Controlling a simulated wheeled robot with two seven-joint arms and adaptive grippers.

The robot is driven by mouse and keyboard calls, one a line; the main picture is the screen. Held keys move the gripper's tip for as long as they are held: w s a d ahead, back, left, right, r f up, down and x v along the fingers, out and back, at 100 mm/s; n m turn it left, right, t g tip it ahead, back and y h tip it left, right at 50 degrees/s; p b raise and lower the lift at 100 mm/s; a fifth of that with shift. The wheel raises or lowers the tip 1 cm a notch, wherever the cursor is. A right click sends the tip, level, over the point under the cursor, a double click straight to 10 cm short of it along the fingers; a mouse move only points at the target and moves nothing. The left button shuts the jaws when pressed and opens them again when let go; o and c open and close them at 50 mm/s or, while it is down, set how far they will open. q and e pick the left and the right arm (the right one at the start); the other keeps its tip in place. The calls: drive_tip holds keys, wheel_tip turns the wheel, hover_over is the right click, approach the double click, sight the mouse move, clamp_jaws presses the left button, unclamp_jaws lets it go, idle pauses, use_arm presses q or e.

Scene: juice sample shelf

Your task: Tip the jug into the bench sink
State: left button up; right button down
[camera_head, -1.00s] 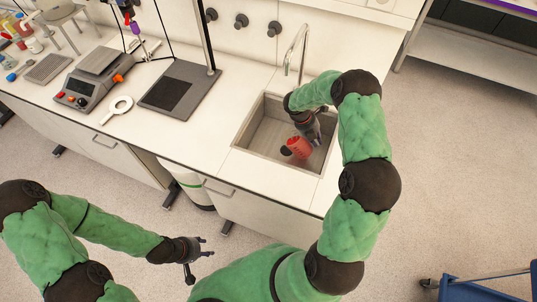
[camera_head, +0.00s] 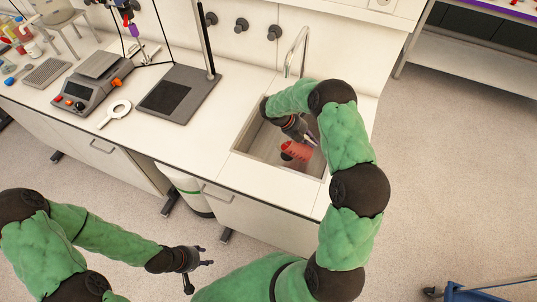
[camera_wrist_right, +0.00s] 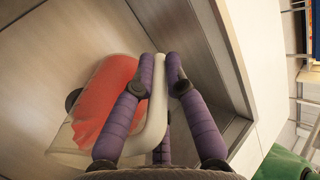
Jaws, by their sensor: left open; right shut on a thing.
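The jug (camera_head: 297,150) is red and tilted over in the bench sink (camera_head: 243,143), held by my right gripper (camera_head: 308,137). In the right wrist view the jug (camera_wrist_right: 104,88) shows red contents inside a clear body and a pale handle. My right gripper (camera_wrist_right: 160,68) is shut on that handle, with purple fingers on both sides. The sink walls surround the jug; whether it touches the basin is not clear. My left gripper (camera_head: 203,257) is open and empty, low in front of the bench, away from the sink.
A tap (camera_head: 298,50) stands behind the sink. A dark stand base (camera_head: 180,90), a white ring-shaped object (camera_head: 115,113) and a grey hotplate device (camera_head: 93,83) sit on the bench to the left. A blue cart (camera_head: 485,291) is on the floor at lower right.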

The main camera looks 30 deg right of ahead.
drive_tip(key=shift+w+a+r+g+h, duration=0.2)
drive_tip(key=shift+w+a+g+h, duration=0.1)
drive_tip(key=shift+h, duration=0.3)
drive_tip(key=shift+w+a+r+g+h, duration=0.15)
drive_tip(key=shift+a+r+g+h, duration=0.1)
drive_tip(key=shift+a+r+h, duration=0.15)
drive_tip(key=shift+w+a+r+g+h, duration=0.15)
drive_tip(key=shift+r+g+h, duration=0.15)
drive_tip(key=shift+r, duration=0.2)
idle(1.0)
drive_tip(key=shift+w+a+r+g+h, duration=0.35)
drive_tip(key=shift+a+r+g+h, duration=0.1)
drive_tip(key=shift+a+r+h, duration=0.25)
idle(1.5)
drive_tip(key=shift+w+a+r+g+h+b, duration=0.25)
drive_tip(key=shift+w+a+r+h+b, duration=0.15)
drive_tip(key=shift+a, duration=0.25)
drive_tip(key=shift+w+a+r+g+h+b, duration=0.3)
drive_tip(key=shift+w+a+r, duration=0.1)
drive_tip(key=shift+w+a, duration=0.15)
idle(0.7)
drive_tip(key=shift+w+a+r+h, duration=0.15)
drive_tip(key=shift+a+r+h, duration=0.15)
drive_tip(key=shift+a, duration=0.15)
